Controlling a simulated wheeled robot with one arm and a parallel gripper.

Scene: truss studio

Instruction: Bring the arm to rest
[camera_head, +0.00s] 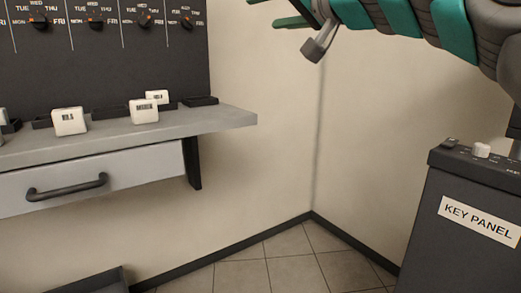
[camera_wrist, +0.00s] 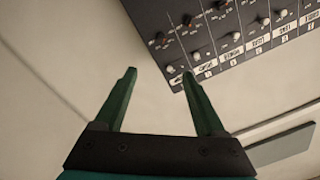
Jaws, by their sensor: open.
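My arm (camera_head: 403,15) reaches in from the upper right of the head view, in front of the bare corner walls. My gripper (camera_head: 264,12) is at the top edge there, partly cut off. In the wrist view my gripper (camera_wrist: 160,74) shows two green fingers spread apart with nothing between them. Beyond the fingertips is pale wall and the dark dial panel (camera_wrist: 215,62) with labelled knobs. I cannot tell the exact gap to the panel.
A grey shelf (camera_head: 205,121) with white labelled blocks (camera_head: 144,111) and a drawer (camera_head: 120,174) stands at left, under the dial panel (camera_head: 165,60). A dark key panel cabinet (camera_head: 440,255) stands at right. The tiled floor (camera_head: 300,268) between them is clear.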

